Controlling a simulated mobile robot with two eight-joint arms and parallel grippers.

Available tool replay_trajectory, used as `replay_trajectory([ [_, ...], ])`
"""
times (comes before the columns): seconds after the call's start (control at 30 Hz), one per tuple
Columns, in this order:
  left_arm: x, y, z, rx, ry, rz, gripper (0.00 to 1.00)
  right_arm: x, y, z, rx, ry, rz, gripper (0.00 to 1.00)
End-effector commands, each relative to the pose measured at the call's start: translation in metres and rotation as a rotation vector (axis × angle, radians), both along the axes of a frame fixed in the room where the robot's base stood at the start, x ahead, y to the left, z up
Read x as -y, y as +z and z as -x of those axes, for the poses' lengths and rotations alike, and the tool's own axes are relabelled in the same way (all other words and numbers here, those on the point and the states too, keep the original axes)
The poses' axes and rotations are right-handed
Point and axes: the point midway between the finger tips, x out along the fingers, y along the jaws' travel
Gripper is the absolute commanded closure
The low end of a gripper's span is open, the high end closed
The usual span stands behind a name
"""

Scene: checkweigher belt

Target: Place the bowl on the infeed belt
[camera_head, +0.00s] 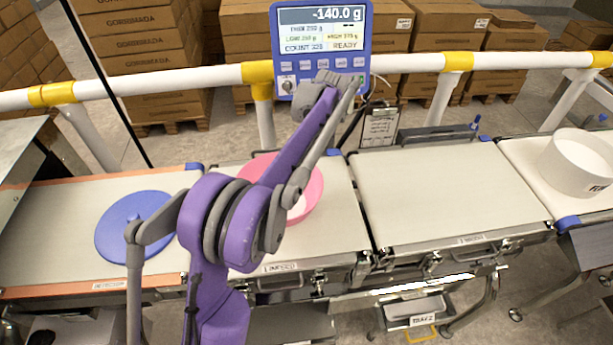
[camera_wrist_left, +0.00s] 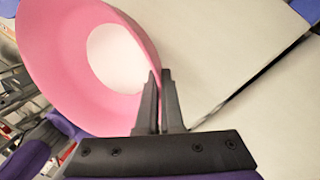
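The pink bowl (camera_head: 313,192) with a pale inner bottom is over the infeed belt (camera_head: 340,225), partly hidden behind my purple arm. I cannot tell whether it rests on the belt or is held just above it. In the left wrist view the bowl (camera_wrist_left: 75,75) fills the upper left, its inside facing the camera. My left gripper (camera_wrist_left: 160,98) has its two dark fingers close together at the bowl's rim, one on the inner side and one on the outer side. In the head view this gripper is hidden behind arm links. My right gripper is not in view.
A blue round disc (camera_head: 125,232) lies on the left belt section. The belt (camera_head: 440,190) right of the infeed is clear. A white cylinder (camera_head: 578,165) stands at far right. A display (camera_head: 322,45) reading -140.0 g, a white-yellow rail (camera_head: 410,64) and stacked boxes stand behind.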

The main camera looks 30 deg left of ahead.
Motion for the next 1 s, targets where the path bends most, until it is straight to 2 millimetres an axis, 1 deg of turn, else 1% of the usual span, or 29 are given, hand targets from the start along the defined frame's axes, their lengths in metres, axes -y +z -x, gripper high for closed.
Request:
replay_trajectory([
  [0.1, 0.000, -0.017, 0.000, 0.000, 0.000, 0.000, 1.00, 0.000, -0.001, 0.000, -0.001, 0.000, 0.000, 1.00],
  [0.2, 0.000, -0.030, 0.000, 0.000, 0.000, 0.000, 1.00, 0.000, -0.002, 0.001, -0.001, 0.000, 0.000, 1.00],
  [0.57, 0.000, -0.035, 0.000, -0.001, 0.000, 0.000, 1.00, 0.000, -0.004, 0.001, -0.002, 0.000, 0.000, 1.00],
  [0.77, 0.000, -0.035, 0.000, 0.000, 0.000, 0.000, 0.67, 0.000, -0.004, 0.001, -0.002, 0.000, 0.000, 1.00],
  [1.0, 0.000, -0.035, 0.000, 0.000, 0.000, 0.000, 0.67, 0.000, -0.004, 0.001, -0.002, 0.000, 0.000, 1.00],
])
